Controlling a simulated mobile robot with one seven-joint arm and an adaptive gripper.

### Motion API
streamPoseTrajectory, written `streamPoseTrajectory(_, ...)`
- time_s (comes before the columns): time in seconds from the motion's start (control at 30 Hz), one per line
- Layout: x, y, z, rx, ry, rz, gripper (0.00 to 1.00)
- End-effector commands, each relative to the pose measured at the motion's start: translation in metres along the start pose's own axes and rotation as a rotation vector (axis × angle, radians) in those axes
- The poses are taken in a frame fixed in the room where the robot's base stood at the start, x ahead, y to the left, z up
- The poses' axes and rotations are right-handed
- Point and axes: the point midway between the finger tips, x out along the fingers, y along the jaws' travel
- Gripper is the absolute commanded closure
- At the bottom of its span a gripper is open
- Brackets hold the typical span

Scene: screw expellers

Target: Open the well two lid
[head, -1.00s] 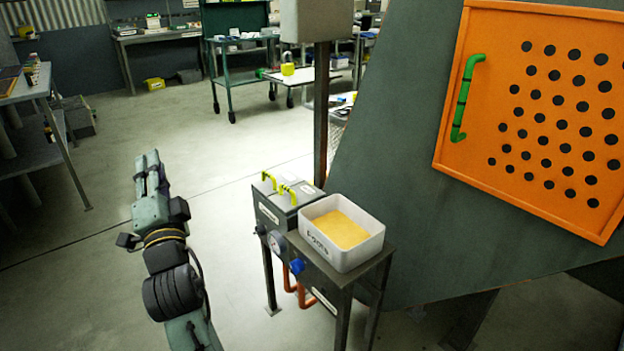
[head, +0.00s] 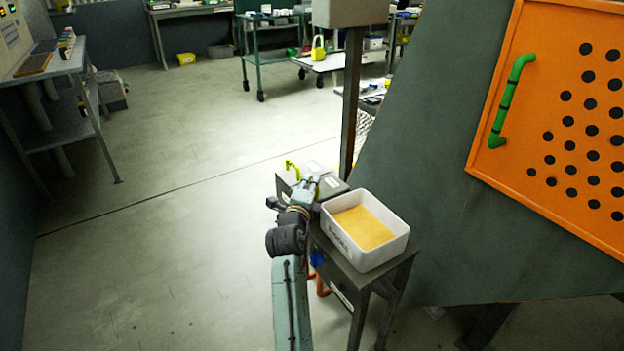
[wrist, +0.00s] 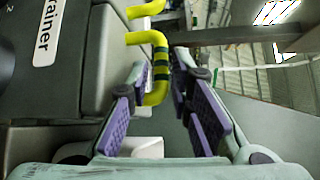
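A grey box on a stand carries a lid (head: 325,171) with yellow handles. In the head view one yellow handle (head: 291,168) shows clear of my gripper (head: 307,185), which covers much of the box top. In the wrist view a yellow handle with dark bands (wrist: 158,65) lies between the purple-padded fingers of my gripper (wrist: 162,80), near the left finger. The fingers are apart, and I see no grip on the handle. A second yellow handle (wrist: 145,9) is beyond it. A label ending in "trainer" (wrist: 47,32) is at left. Which lid is well two is unclear.
A white tub of yellow grain (head: 365,228) stands right beside the box and my arm. A post (head: 349,110) rises behind. A large dark sloped housing with an orange perforated panel (head: 555,120) is at right. The floor at left is clear.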

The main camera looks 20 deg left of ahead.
Motion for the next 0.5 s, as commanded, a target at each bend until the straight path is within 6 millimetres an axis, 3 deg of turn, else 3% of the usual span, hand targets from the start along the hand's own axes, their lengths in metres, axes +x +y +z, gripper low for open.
streamPoseTrajectory(0.2, 0.023, -0.001, 0.000, 0.000, -0.001, -0.001, 0.80)
streamPoseTrajectory(0.5, 0.027, 0.000, 0.000, 0.000, -0.001, -0.001, 0.80)
